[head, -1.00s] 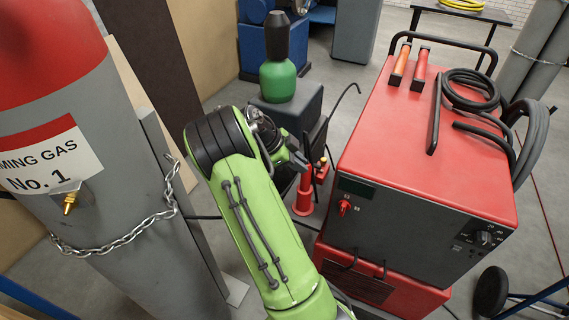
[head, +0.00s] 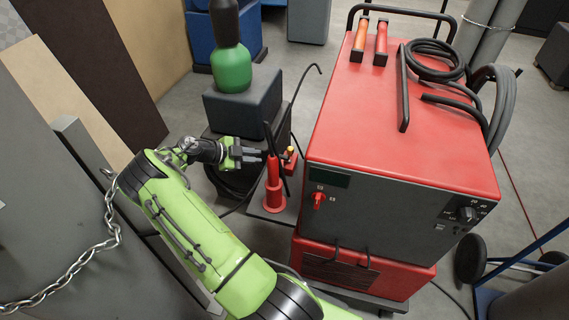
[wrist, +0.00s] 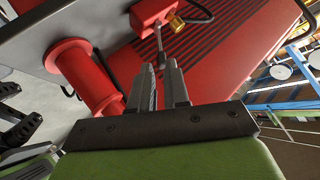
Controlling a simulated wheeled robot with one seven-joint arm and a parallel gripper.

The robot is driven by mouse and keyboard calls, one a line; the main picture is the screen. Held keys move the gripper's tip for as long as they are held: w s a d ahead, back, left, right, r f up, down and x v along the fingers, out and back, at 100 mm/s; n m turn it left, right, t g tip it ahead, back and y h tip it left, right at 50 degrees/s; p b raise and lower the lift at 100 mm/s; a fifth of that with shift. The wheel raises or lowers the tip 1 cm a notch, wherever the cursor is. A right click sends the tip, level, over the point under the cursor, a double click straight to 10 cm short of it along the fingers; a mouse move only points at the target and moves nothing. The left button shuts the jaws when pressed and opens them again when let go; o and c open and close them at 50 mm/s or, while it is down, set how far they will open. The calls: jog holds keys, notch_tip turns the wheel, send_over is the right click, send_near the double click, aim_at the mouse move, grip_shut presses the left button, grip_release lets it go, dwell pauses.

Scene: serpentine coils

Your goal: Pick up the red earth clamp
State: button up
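The red piece with a brass fitting, which I take as the earth clamp, stands by the welding machine's left side in the head view (head: 290,160). In the wrist view its red block (wrist: 152,12) is at the top, with a thin metal rod running down toward my fingertips. My gripper (head: 262,155) reaches in from the left, level with it. In the wrist view my gripper's two fingers (wrist: 160,68) are a small gap apart, and the rod's lower end shows between or just beyond the tips. Whether they touch it, I cannot tell.
A red flanged post (head: 274,190) stands close below my gripper. The red welding machine (head: 400,140) is just right, with orange and red handles and coiled cable on top. A green bottle (head: 232,68) on a dark box is behind. A chain (head: 75,265) hangs at left.

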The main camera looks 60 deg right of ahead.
aim_at(283, 166)
jog(key=b+x, duration=0.2)
jog(key=x, duration=1)
jog(key=shift+f+b, duration=0.15)
jog(key=shift+b, duration=0.25)
jog(key=shift+a, duration=0.1)
grip_shut()
jog(key=shift+a+f, duration=0.1)
jog(key=shift+a, duration=0.05)
